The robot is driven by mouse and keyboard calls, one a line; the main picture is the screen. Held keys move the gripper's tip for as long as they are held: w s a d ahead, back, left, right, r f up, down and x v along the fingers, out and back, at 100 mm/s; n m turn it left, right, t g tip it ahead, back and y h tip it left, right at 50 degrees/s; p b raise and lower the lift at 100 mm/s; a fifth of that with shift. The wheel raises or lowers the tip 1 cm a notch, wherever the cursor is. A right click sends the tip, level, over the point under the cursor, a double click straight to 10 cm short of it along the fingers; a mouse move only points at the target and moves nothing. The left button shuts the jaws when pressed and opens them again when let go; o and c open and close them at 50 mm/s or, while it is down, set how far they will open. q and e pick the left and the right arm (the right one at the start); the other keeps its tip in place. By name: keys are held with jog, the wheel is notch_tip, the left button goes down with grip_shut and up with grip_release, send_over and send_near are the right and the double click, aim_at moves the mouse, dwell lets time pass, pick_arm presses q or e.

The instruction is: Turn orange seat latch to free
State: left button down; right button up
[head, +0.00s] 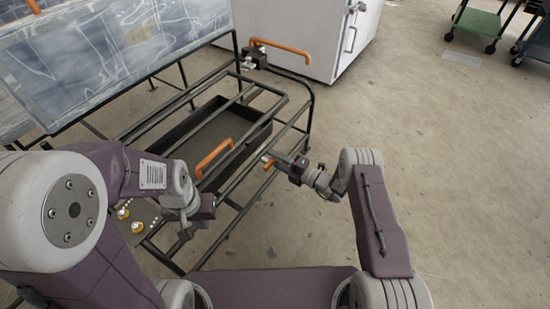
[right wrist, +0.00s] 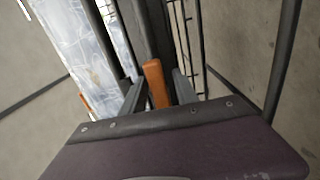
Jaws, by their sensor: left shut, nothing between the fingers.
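One orange handle (head: 280,47) is at the far end, and a curved one (head: 213,158) is near the middle. The third, a short orange latch (head: 267,161), is at my right gripper (head: 276,161). In the right wrist view this orange latch (right wrist: 157,85) stands between the two fingers of my right gripper (right wrist: 158,90). I cannot tell whether both fingers press on it. My left gripper (head: 186,234) is shut and empty, low beside the frame's near side.
The black tubular frame (head: 311,95) holds a dark tray (head: 185,128). A large pale patterned panel (head: 120,55) leans at the upper left. A white cabinet (head: 300,30) stands behind. Small yellow and white parts (head: 137,227) lie low at left.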

jog(key=shift+r, duration=0.1)
jog(key=shift+d, duration=0.15)
jog(key=p+v, duration=0.4)
jog(key=v, duration=0.4)
jog(key=shift+s+d+p, duration=0.25)
jog(key=shift+d+p, duration=0.05)
jog(key=shift+p, duration=0.1)
